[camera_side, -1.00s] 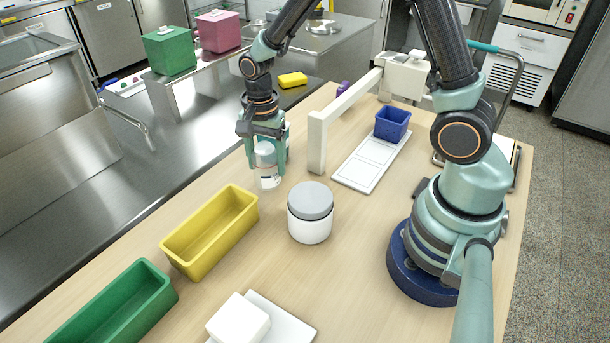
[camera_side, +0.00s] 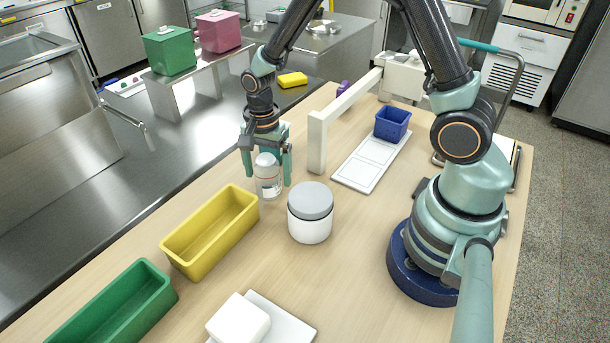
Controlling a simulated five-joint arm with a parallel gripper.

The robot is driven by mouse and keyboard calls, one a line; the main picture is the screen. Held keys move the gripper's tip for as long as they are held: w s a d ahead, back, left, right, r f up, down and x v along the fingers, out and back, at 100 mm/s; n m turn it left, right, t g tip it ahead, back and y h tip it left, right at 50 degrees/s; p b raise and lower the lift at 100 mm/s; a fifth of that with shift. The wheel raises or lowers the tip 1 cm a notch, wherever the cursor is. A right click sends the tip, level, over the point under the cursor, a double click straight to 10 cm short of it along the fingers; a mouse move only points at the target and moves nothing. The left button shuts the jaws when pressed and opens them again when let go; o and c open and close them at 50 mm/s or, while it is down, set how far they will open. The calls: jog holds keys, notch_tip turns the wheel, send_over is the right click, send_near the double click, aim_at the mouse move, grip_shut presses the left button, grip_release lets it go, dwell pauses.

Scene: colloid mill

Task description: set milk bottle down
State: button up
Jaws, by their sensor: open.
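The milk bottle (camera_side: 268,182) is a small clear-and-white bottle with a pale label. It stands upright on the wooden table, behind the white jar and just right of the yellow bin's far end. My gripper (camera_side: 267,165) points down over the bottle, with one finger on each side of its upper part. The fingers are open, and a gap shows beside the bottle. The bottle's top is partly hidden by my gripper.
A white jar with a grey lid (camera_side: 310,212) stands close in front. A yellow bin (camera_side: 211,234) and a green bin (camera_side: 116,309) lie to the left. A white frame post (camera_side: 317,143) rises just right of my gripper. A blue bin (camera_side: 392,124) sits on a white tray (camera_side: 364,172).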

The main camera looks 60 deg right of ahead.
notch_tip(320, 180, up, 12)
jog(key=shift+r, duration=0.1)
jog(key=s+d+r+n+t, duration=0.1)
jog(key=s+r+n+t, duration=0.4)
jog(key=s+r+n, duration=0.4)
jog(key=n, duration=0.6)
jog(key=shift+d+r+t, duration=0.3)
jog(key=shift+d, duration=0.05)
